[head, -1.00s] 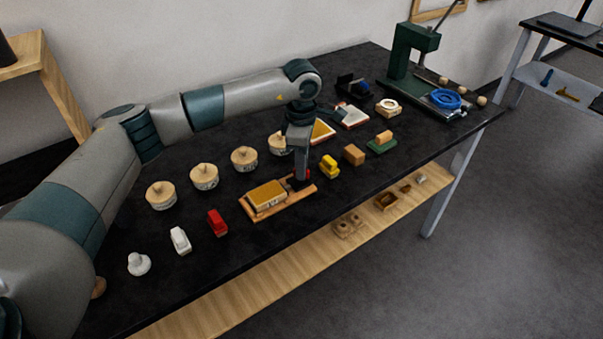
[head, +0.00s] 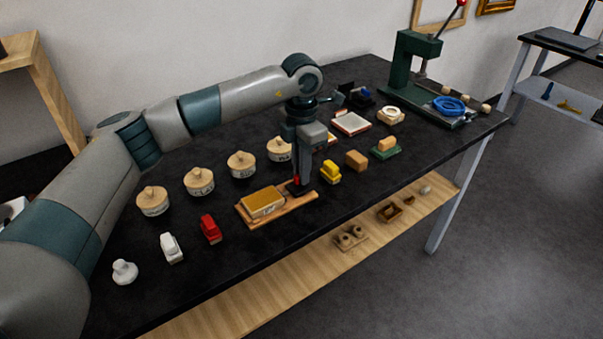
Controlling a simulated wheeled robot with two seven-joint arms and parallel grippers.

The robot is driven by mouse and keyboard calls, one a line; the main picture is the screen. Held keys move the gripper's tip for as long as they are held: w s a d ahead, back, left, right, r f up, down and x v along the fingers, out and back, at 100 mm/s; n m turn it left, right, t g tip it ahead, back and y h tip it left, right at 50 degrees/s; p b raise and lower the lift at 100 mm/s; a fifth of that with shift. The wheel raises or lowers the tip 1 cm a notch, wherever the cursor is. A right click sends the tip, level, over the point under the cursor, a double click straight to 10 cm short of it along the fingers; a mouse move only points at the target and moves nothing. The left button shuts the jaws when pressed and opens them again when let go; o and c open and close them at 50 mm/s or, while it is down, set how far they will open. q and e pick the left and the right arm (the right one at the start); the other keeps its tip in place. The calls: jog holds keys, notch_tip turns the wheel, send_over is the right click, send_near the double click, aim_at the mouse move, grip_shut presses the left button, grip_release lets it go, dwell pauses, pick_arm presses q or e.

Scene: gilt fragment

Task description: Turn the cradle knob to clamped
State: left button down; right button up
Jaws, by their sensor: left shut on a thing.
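The cradle (head: 280,213) is a flat wooden base on the black table, with a gold-topped block (head: 263,202) lying on its left part. A small red knob (head: 297,181) shows at the cradle's right end, mostly hidden by my left gripper (head: 300,188). My left gripper points straight down there and is shut on the knob. The knob's marks and exact angle cannot be made out. My right gripper is not in view.
Yellow (head: 330,172) and red (head: 210,229) blocks stand near the cradle. Several round wooden-lidded pots (head: 199,182) line up behind. A green press (head: 402,65) stands at the far right. The table's front edge is close in front of the cradle.

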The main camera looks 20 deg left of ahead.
pick_arm(q)
jog(key=shift+r, duration=0.1)
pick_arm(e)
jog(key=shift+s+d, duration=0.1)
pick_arm(q)
jog(key=shift+w, duration=0.1)
jog(key=c, duration=1.8)
grip_release()
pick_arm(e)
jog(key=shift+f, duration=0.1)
